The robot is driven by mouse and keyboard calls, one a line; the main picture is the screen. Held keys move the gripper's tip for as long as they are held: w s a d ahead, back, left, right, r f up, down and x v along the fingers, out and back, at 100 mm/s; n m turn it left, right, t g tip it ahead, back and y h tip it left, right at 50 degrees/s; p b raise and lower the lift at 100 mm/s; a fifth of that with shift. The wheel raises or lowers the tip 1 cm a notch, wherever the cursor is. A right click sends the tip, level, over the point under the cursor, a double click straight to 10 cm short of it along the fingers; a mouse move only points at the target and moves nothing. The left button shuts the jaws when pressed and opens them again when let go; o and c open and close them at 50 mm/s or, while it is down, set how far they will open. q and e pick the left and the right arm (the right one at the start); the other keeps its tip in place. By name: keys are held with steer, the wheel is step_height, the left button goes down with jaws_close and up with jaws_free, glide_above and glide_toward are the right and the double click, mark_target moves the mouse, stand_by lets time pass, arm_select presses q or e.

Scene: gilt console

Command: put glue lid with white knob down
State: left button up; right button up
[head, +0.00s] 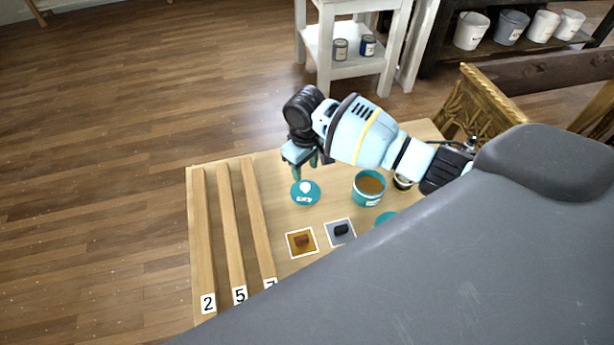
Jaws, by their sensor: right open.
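My right gripper (308,162) is open just above and behind the lid, fingers pointing down. It looks empty and apart from the lid. My left gripper is not in view.
Three wooden strips (229,220) with number labels lie at the table's left. Two small square cards (301,242) with a brown and a black piece lie in front. Another teal disc (385,218) is partly hidden by my body. A gilt frame (490,110) stands at the right.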

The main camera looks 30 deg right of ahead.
steer(key=shift+r, duration=2.35)
